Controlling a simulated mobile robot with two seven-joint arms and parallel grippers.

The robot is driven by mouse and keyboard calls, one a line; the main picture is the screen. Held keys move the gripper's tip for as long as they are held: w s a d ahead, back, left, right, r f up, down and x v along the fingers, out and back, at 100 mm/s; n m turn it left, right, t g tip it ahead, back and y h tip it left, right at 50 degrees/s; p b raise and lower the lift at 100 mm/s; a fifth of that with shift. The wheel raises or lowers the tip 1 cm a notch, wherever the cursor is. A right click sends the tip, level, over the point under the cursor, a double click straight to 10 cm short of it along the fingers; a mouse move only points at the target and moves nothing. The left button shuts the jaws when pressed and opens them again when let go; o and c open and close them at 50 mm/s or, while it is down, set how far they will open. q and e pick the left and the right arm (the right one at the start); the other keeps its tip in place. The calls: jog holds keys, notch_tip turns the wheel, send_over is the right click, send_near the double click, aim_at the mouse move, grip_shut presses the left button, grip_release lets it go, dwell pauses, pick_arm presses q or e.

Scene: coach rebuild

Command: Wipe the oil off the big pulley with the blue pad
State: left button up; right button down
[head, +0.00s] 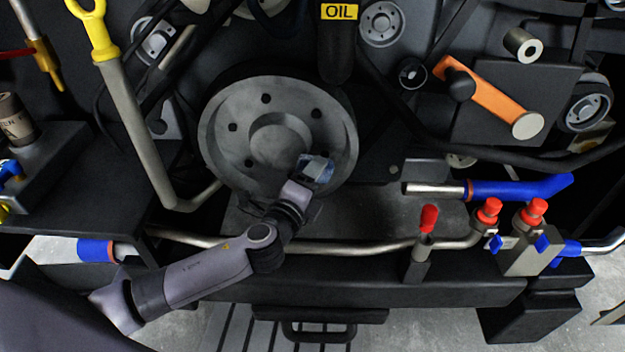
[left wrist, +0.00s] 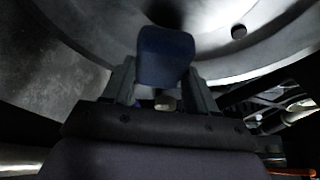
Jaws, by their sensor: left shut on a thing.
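The big pulley (head: 240,110) is a large grey disc with several dark holes and a raised hub, in the middle of the head view. Its face also fills the top of the left wrist view (left wrist: 215,45). My left gripper (head: 303,182) is at the pulley's lower right, shut on the blue pad (left wrist: 166,55). The pad lies in front of the pulley face, and I cannot tell whether it touches. In the head view the pad (head: 318,169) shows as a small bluish patch. A darker smudged area shows on the metal at left in the left wrist view. My right gripper is not in view.
A yellow-handled dipstick tube (head: 125,120) stands left of the pulley. A black OIL filler (head: 337,50) hangs above it. An orange lever (head: 490,98) is at right. Red-capped valves (head: 489,211) and a blue hose (head: 515,188) stand at lower right. A metal pipe (head: 350,246) runs below the pulley.

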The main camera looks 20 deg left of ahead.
aim_at(331, 176)
pick_arm(q)
jog(key=shift+w+a, duration=0.1)
jog(key=shift+w, duration=0.15)
jog(key=shift+w+d, duration=0.3)
jog(key=shift+d, duration=0.7)
jog(key=shift+w+d, duration=0.25)
jog(key=shift+d, duration=0.7)
jog(key=shift+a, duration=0.2)
jog(key=shift+s+a+r, duration=0.1)
jog(key=shift+s+a, duration=0.05)
jog(key=shift+a, duration=0.9)
jog(key=shift+s+a, duration=0.15)
jog(key=shift+a, duration=0.85)
jog(key=shift+s+d+p, duration=0.25)
jog(key=shift+s+d, duration=0.05)
jog(key=shift+s, duration=0.55)
jog(key=shift+s+d+p, duration=0.25)
jog(key=shift+s+d, duration=0.05)
jog(key=shift+s, duration=0.55)
jog(key=shift+s+d+p, duration=0.25)
jog(key=shift+s+d, duration=0.05)
jog(key=shift+s, duration=0.55)
jog(key=shift+s+d, duration=0.15)
jog(key=shift+s, duration=0.25)
